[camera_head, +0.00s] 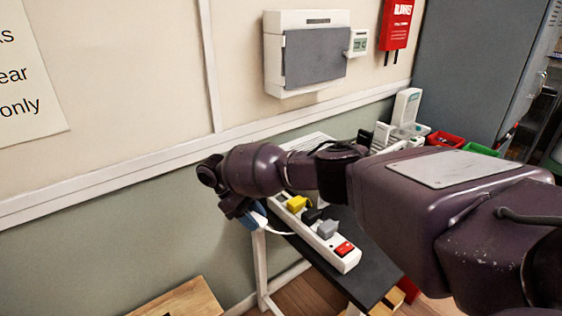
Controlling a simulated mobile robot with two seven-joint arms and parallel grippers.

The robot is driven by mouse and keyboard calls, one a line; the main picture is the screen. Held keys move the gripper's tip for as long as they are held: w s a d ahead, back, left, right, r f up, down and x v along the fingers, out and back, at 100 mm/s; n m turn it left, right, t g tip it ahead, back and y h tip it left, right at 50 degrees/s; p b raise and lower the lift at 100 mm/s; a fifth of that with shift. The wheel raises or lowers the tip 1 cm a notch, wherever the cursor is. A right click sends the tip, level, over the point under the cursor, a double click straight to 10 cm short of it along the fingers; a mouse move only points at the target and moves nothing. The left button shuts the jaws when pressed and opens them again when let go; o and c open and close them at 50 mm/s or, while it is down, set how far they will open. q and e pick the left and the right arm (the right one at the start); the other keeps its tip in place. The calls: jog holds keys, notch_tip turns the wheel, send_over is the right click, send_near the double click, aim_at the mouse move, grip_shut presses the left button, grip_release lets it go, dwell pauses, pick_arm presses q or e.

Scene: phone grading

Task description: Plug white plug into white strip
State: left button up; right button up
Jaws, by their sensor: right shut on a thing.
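The white strip (317,239) lies on the dark table, running from back left to front right. A yellow plug (297,203), a black plug (312,215) and a grey plug (327,229) sit on it, and a red switch (344,248) is at its near end. My right gripper (250,213) is just left of the strip's far end. It is shut on the white plug (260,218), which is small and mostly hidden by the gripper. A white cord trails from there toward the strip. My left gripper is not in view.
My right arm covers much of the dark table (372,270). Red bin (445,139), green bin (481,149) and white devices (406,106) stand at the back right. A wooden box (180,300) is at the bottom left. The wall is close behind the table.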

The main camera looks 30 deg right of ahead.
jog(key=w+d+r+n+t+h, duration=0.4)
jog(key=d+n, duration=0.2)
jog(key=d, duration=0.1)
jog(key=w+d+r+n+t+h, duration=0.4)
jog(key=d+r+n, duration=0.1)
jog(key=d+n, duration=0.1)
jog(key=shift+s+d+f+b, duration=0.15)
jog(key=shift+f+b, duration=1)
jog(key=shift+f, duration=0.95)
jog(key=shift+s+f+b, duration=0.1)
jog(key=shift+f+b, duration=1.05)
jog(key=shift+f, duration=0.9)
jog(key=shift+f, duration=0.25)
jog(key=shift+f, duration=0.4)
jog(key=shift+f, duration=0.35)
jog(key=shift+f, duration=0.5)
